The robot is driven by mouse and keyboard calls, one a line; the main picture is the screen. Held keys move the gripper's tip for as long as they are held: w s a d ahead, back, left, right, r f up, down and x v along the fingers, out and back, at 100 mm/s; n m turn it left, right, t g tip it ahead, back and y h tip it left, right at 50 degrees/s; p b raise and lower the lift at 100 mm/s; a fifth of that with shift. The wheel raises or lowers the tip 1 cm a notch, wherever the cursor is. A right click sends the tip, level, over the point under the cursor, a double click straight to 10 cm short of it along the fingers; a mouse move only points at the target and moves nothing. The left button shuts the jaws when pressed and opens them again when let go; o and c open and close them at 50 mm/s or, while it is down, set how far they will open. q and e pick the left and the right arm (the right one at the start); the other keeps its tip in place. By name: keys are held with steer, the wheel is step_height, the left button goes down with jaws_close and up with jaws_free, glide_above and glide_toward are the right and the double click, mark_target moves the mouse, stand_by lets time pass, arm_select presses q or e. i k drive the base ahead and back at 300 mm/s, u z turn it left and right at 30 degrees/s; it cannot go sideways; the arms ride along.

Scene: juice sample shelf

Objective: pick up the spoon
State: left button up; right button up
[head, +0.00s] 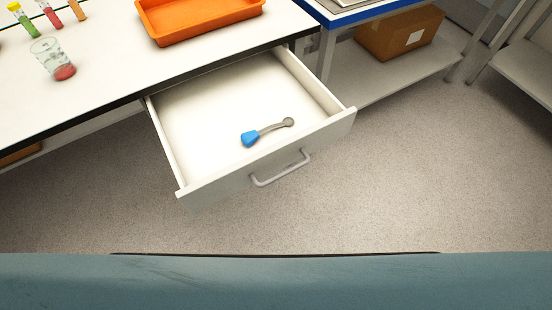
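The spoon (268,132) lies in the open white drawer (200,112), near the drawer's front panel. It has a blue end (250,138) at the left and a small grey round end at the right, joined by a thin grey shaft. Nothing touches it except the drawer floor. Neither of my grippers shows in the head view.
The drawer's front panel has a grey bar handle (281,170). The white table (105,75) above holds an orange tray (200,37), a glass with red contents (53,60) and several colored tubes. A cardboard box (398,35) sits on a shelf at right.

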mark_target(248, 139)
steer(key=z, duration=2.6)
steer(key=k, duration=1.55)
steer(key=u, duration=1.65)
steer(key=i, duration=0.55)
steer(key=u, duration=0.1)
